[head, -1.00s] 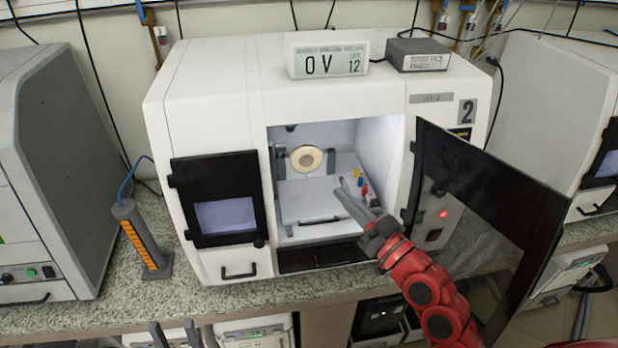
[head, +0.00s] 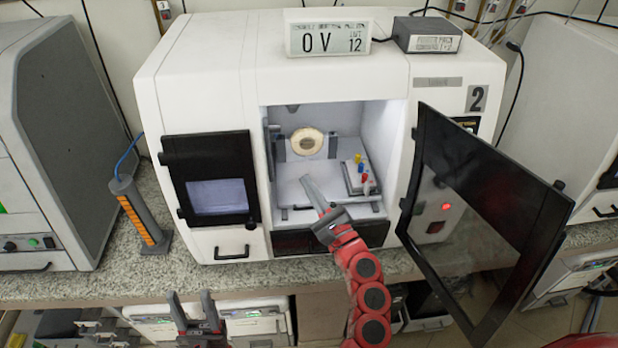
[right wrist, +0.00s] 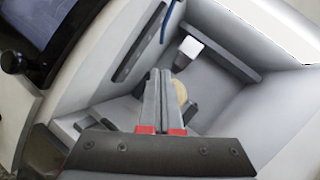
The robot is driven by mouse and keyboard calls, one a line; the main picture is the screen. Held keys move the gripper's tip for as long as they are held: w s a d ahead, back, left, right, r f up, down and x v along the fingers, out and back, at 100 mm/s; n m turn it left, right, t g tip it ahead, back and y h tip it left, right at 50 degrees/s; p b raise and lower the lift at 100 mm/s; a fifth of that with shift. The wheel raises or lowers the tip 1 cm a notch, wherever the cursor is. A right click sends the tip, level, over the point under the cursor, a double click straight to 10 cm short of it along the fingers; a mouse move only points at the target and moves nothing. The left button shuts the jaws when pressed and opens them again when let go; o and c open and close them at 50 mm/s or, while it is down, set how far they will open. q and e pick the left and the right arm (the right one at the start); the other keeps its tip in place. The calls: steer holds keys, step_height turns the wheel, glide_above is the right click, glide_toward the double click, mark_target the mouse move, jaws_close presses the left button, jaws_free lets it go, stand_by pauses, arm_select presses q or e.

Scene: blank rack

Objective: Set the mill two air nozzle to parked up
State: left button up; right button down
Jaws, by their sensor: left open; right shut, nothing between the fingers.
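Mill two (head: 210,90) is the white machine marked 2, with its dark door swung open to the right. My right gripper (head: 307,181) is shut and empty, at the front of the lit chamber, pointing in. In the right wrist view its closed fingers (right wrist: 160,75) point toward a pale-tipped fitting (right wrist: 188,53) high in the chamber, apart from it in the picture. I cannot tell whether this fitting is the air nozzle or the spindle. A thin blue line (right wrist: 171,18) runs above it. My left gripper (head: 193,308) is open and empty, low in front of the bench.
The open door (head: 480,190) stands close to the right of my right arm. A round cream disc (head: 306,141) sits at the chamber's back. A block with coloured pegs (head: 360,172) is at the chamber's right. An orange-striped column (head: 140,215) stands left of the mill.

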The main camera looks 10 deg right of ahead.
steer(key=w+a+r+p, duration=0.4)
steer(key=w+a+r, duration=0.1)
steer(key=w, duration=0.2)
steer(key=shift+w, duration=0.35)
